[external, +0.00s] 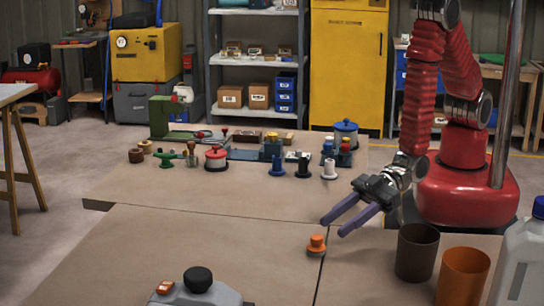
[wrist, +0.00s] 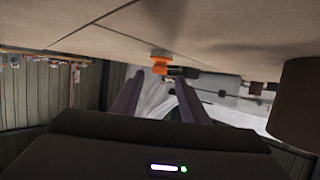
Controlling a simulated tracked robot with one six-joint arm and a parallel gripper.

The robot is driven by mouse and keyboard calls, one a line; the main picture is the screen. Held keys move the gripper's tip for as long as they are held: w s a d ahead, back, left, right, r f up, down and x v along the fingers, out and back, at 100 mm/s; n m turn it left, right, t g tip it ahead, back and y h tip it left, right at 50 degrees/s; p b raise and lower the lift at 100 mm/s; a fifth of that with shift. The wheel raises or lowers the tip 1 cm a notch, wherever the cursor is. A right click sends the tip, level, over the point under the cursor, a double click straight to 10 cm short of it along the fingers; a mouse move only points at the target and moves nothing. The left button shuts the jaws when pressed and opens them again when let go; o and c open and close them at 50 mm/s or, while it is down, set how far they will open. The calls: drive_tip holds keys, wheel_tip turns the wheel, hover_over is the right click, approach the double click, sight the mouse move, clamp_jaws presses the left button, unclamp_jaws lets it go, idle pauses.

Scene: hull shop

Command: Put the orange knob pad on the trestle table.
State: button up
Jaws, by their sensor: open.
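The orange knob pad (external: 317,245) stands upright on the large brown work surface, close to a seam. My gripper (external: 331,229) is open and empty, its two purple fingers pointing down and left. The fingertips are just above and to the right of the pad, apart from it as far as I can tell. In the wrist view, the pad (wrist: 160,65) shows small beyond and between the open fingers (wrist: 158,82). The trestle table (external: 12,91) is at the far left of the external view, with a pale top and wooden legs; only part of it shows.
A brown cup (external: 416,252), an orange cup (external: 463,277) and a white jug (external: 522,262) stand right of the pad. A grey device with a black knob (external: 198,281) is at the front. Several small parts crowd the back. The surface left of the pad is clear.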

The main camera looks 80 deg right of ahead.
idle(0.4)
drive_tip(key=w+d+r+m+g+h, duration=0.1)
drive_tip(key=w+d+r+m+h, duration=0.15)
drive_tip(key=w+d+r, duration=0.6)
drive_tip(key=w+d+r+m+h, duration=0.1)
drive_tip(key=d+r+m+h, duration=0.15)
drive_tip(key=d+r, duration=0.7)
drive_tip(key=s+d+r+m+g+h, duration=0.1)
drive_tip(key=s+d+r+m+h, duration=0.1)
drive_tip(key=s+d, duration=0.6)
drive_tip(key=s+d+r+m+g+h, duration=0.2)
drive_tip(key=s+d, duration=0.7)
drive_tip(key=d, duration=0.8)
wheel_tip(320, 180, up, 2)
drive_tip(key=shift+s+d+r+h, duration=0.15)
drive_tip(key=shift+d+h, duration=0.2)
drive_tip(key=shift+h, duration=0.15)
